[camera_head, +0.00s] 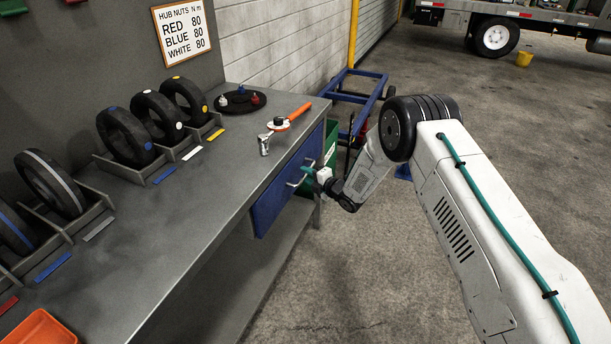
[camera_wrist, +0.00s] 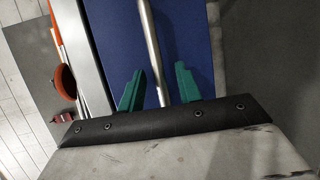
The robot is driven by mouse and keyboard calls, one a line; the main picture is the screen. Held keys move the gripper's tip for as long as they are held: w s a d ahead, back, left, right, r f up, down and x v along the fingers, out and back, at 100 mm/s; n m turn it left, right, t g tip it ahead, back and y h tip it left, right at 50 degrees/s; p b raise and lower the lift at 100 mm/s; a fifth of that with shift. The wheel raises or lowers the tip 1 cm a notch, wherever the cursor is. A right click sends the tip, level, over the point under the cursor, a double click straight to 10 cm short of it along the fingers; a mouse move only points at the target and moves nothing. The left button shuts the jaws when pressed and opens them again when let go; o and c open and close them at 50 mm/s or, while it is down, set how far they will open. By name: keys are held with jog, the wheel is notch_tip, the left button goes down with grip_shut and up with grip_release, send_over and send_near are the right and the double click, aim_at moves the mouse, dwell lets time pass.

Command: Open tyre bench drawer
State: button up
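The tyre bench (camera_head: 215,205) has a blue drawer front (camera_head: 268,208) under its right edge, which looks flush with the bench. A metal bar handle (camera_head: 292,184) stands out from the drawer front. My gripper (camera_head: 312,172) is at the handle, seen from behind and small in the head view. In the wrist view my gripper (camera_wrist: 158,80) has its two green fingers apart, one on each side of the handle bar (camera_wrist: 152,50). A gap shows between the bar and each finger. The blue drawer front (camera_wrist: 110,35) fills the view behind the bar.
An orange-handled ratchet (camera_head: 285,122) lies on the bench top near the drawer. A round dark tray (camera_head: 238,101) with small coloured nuts is behind it. Several tyres (camera_head: 126,137) stand in racks along the wall. A green bin (camera_head: 331,145) and blue trolley (camera_head: 362,92) are beyond the bench.

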jog(key=shift+w+a+f, duration=0.1)
jog(key=shift+w+a, duration=0.4)
jog(key=shift+a, duration=0.05)
grip_shut()
